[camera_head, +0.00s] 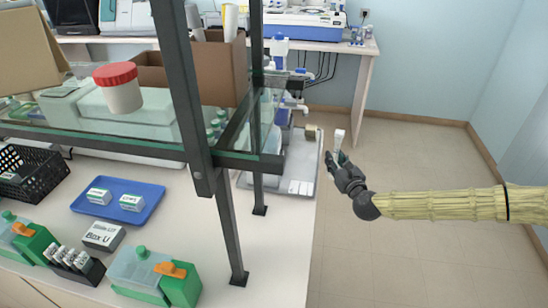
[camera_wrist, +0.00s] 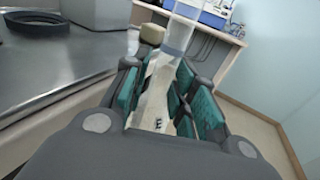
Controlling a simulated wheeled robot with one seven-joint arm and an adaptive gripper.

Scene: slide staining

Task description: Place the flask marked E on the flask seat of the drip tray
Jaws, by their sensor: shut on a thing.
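My gripper (camera_head: 343,165) is shut on a pale flask (camera_head: 338,141), right of the counter edge and above the floor. In the wrist view, my gripper (camera_wrist: 168,85) has its teal pads around the flask (camera_wrist: 156,105). A dark mark that looks like an E shows on its near side, and its clear neck points away. The grey metal drip tray (camera_head: 272,184) lies on the counter to the left, apart from the flask. In the wrist view, a black ring (camera_wrist: 36,25) lies on the metal tray surface (camera_wrist: 70,62); I cannot tell whether it is the flask seat.
A dark-framed glass shelf (camera_head: 240,160) stands left of and partly over the tray, with a red-capped jar (camera_head: 119,88) on it. A small tan object (camera_head: 311,131) is at the tray's far right. A blue tray (camera_head: 118,200) and green-white boxes (camera_head: 155,275) stand left. Floor at right is clear.

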